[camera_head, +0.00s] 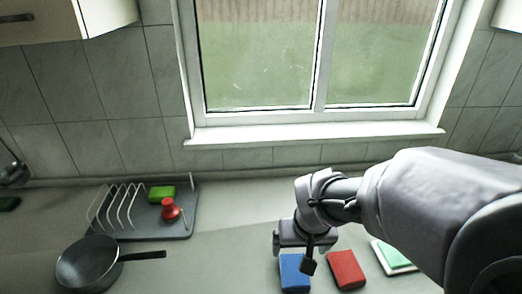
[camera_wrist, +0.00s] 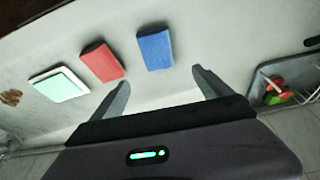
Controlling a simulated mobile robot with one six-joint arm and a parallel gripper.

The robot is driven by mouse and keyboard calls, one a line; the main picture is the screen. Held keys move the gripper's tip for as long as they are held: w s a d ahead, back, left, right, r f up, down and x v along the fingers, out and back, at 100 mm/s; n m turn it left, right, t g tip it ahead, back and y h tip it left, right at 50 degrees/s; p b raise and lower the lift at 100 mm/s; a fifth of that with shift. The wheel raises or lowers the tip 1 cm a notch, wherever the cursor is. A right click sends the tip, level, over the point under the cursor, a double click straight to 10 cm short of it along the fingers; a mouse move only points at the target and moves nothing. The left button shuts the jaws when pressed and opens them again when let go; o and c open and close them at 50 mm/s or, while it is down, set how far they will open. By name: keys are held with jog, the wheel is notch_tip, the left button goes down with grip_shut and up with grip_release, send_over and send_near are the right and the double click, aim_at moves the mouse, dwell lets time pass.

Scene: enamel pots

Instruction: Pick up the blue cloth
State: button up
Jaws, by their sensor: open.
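The blue cloth (camera_head: 294,272) is a small folded block lying on the counter below my gripper in the head view. In the wrist view the blue cloth (camera_wrist: 155,48) lies beyond the fingertips, between their lines. My gripper (camera_wrist: 158,82) is open, with nothing between its two fingers. In the head view my gripper (camera_head: 300,250) is above the counter, close to the far edge of the blue cloth, and partly covers the view of it. I see no contact between fingers and cloth.
A red cloth (camera_head: 346,269) lies just right of the blue one, then a green-and-white block (camera_head: 393,257). At left are a black pan (camera_head: 88,264) and a dish rack (camera_head: 180,228) holding a green sponge (camera_head: 162,193) and a red object (camera_head: 170,209). Counter between pan and cloth is clear.

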jog(key=b, duration=0.5)
send_over(296, 269)
jog(key=s, duration=0.2)
jog(key=f, duration=0.7)
jog(key=a+f, duration=0.1)
jog(key=f, duration=0.3)
jog(key=b+x, duration=0.1)
jog(key=x, duration=0.2)
jog(key=b+x, duration=0.1)
jog(key=x, duration=0.1)
jog(key=shift+d+b, duration=0.3)
jog(key=shift+d, duration=0.1)
jog(key=shift+w+f, duration=0.15)
jog(key=shift+f, duration=0.1)
jog(key=shift+r, duration=0.2)
jog(key=shift+c, duration=0.2)
jog(key=c, duration=1.4)
